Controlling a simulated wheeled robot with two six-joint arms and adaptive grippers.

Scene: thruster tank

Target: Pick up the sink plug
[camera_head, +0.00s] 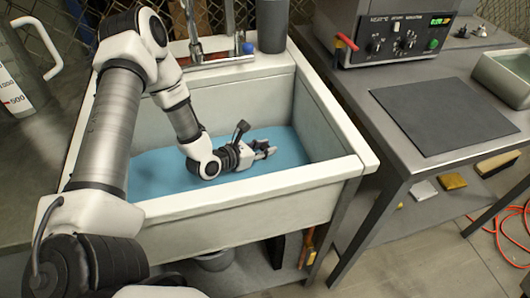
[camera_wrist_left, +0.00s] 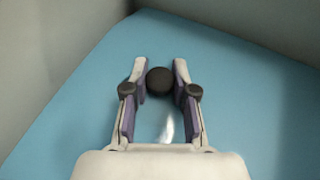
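The sink plug (camera_wrist_left: 159,81) shows as a dark round piece in the left wrist view, at the level of my left fingertips. My left gripper (camera_wrist_left: 160,72) has its two fingers apart, one on each side of the plug. The gaps at the plug's sides are very small, and I cannot tell whether the pads touch it. In the head view my left gripper (camera_head: 268,149) is low inside the sink, fingers spread and pointing right. The plug cannot be made out there. My right gripper is not in view.
The white sink (camera_head: 260,192) has high walls around my left arm and a blue bottom (camera_head: 290,145). A tap (camera_head: 215,50) and a grey cylinder (camera_head: 271,25) stand at its back. A bench with a dark plate (camera_head: 440,115) and a control box (camera_head: 395,35) is at right.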

